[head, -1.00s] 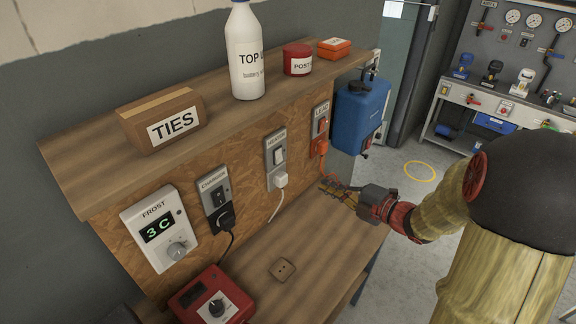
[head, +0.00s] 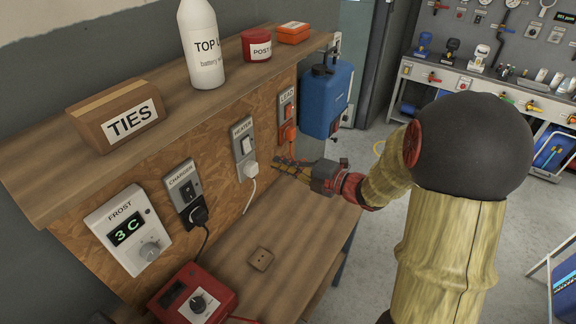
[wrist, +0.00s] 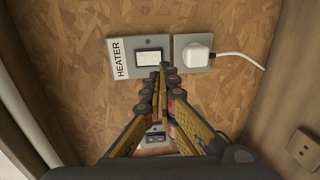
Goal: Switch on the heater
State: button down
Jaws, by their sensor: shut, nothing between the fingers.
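The heater switch plate (head: 242,146) is grey with a white rocker and a HEATER label, fixed to the chipboard panel. A white plug (head: 251,171) sits in the socket below it, with a white cord. In the wrist view the heater rocker (wrist: 149,59) shows just beyond my fingertips, with the plug (wrist: 196,54) to its right. My gripper (head: 278,169) is shut and empty in front of the panel, to the right of the heater plug in the head view. In the wrist view my fingertips (wrist: 159,70) overlap the plate's lower right edge. I cannot tell whether they touch it.
The LEAD switch (head: 287,106) with an orange plug is to the right, and the CHARGER switch (head: 185,187) with a black plug to the left. The FROST thermostat (head: 128,230) reads 3 C. A shelf (head: 165,100) overhangs the panel. A red box (head: 193,297) stands on the bench.

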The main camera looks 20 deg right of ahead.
aim_at(249, 151)
jog(key=b+x, duration=0.1)
jog(key=x, duration=0.8)
jog(key=shift+w, duration=0.15)
jog(key=shift+a+f, duration=0.1)
jog(key=shift+f, duration=0.05)
jog(key=b, duration=0.3)
jog(key=shift+w+a+t+b, duration=0.15)
jog(key=shift+w+t+b, duration=0.2)
jog(key=shift+t, duration=0.05)
jog(key=shift+f, duration=0.15)
